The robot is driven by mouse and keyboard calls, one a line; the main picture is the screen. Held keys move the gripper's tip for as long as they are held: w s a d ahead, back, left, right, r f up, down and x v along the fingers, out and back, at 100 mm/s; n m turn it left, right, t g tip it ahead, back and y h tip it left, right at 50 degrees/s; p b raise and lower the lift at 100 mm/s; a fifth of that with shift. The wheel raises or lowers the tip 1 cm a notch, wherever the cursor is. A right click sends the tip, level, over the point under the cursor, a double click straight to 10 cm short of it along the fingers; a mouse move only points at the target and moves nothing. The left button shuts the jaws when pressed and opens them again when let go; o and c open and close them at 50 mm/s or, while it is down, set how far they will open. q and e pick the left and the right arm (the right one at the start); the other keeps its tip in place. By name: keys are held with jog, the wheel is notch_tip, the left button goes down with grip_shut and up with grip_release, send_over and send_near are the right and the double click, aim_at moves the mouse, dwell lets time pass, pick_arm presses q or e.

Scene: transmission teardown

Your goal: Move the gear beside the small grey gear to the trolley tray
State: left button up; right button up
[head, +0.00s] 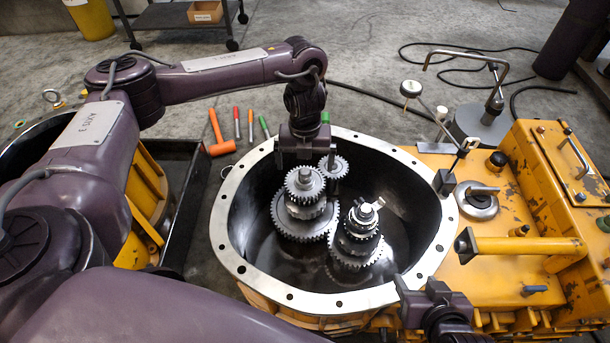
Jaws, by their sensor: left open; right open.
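Inside the open round housing (225,240) stand two upright gear stacks. The left stack has a toothed gear (305,182) at the top and a wider gear (300,228) below. Right beside its top is a small grey gear (334,166). The right stack (360,235) carries several gears on a shaft. My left gripper (306,165) points down, open, just above the left stack's top and close to the small grey gear; its fingertips are partly hard to make out. My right gripper (425,290) is open at the housing's front right rim, away from the gears.
The dark trolley (165,16) stands at the back left with a cardboard box (205,12) on it. Hand tools, including an orange mallet (218,135), lie left of the housing. A dial gauge stand (480,120) and yellow casing (540,200) are at the right.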

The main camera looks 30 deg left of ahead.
aim_at(305, 171)
pick_arm(q)
notch_tip(305, 171, down, 2)
jog(key=shift+b, duration=0.75)
notch_tip(305, 171, down, 3)
jog(key=shift+r+b, duration=0.1)
jog(key=shift+b, duration=0.5)
jog(key=shift+f, duration=0.2)
pick_arm(e)
jog(key=w+r+t+y, duration=0.2)
jog(key=w+r+t, duration=0.1)
jog(key=r, duration=0.6)
jog(key=w+a+r+t+y, duration=0.1)
jog(key=w+r+t, duration=0.3)
jog(key=r+t, duration=0.2)
jog(key=shift+a+r+t+y, duration=0.3)
jog(key=shift+r+y, duration=0.1)
jog(key=shift+r, duration=0.95)
pick_arm(q)
jog(key=c, duration=2.1)
jog(key=shift+w+r, duration=0.1)
pick_arm(e)
jog(key=shift+f, duration=0.15)
